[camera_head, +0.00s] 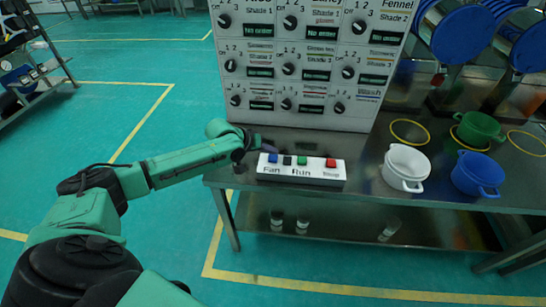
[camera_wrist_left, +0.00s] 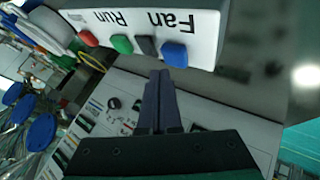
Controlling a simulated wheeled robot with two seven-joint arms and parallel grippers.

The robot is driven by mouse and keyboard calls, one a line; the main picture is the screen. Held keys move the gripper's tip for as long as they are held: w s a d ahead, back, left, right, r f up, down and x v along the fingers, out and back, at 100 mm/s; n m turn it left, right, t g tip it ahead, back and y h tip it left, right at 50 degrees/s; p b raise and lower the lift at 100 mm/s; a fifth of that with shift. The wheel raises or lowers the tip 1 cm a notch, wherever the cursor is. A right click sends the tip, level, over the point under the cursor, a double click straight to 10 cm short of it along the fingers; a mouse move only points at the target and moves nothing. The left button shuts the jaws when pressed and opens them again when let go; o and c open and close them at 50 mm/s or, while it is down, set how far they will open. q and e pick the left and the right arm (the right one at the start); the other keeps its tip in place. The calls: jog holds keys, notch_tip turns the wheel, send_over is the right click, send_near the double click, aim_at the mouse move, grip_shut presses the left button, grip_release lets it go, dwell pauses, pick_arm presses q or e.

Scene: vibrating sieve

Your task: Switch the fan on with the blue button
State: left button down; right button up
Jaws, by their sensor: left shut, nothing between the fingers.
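The white button box (camera_head: 318,173) sits at the left front of the metal table, labelled Fan, Run and a third, blurred word. The blue button (camera_head: 272,158) is at its left end, above the word Fan. It also shows in the left wrist view (camera_wrist_left: 174,54). My left gripper (camera_head: 268,147) is shut and empty, just behind the box near the blue button. In the left wrist view its closed fingertips (camera_wrist_left: 160,74) appear right beside the blue button; whether they touch it I cannot tell. My right gripper is not in view.
Black (camera_head: 287,160), green (camera_head: 302,160) and red (camera_head: 330,162) buttons share the box. A panel of dials (camera_head: 305,60) stands behind it. White (camera_head: 405,168), blue (camera_head: 478,174) and green (camera_head: 479,128) pots stand to the right. The table's front edge is close to the box.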

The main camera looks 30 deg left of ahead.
aim_at(270, 159)
pick_arm(q)
jog(key=shift+f, duration=0.4)
jog(key=shift+f, duration=0.5)
dwell(0.8)
jog(key=shift+r+p, duration=0.9)
jog(key=shift+p, duration=0.15)
notch_tip(270, 159, up, 5)
jog(key=p, duration=0.5)
jog(key=shift+r, duration=0.1)
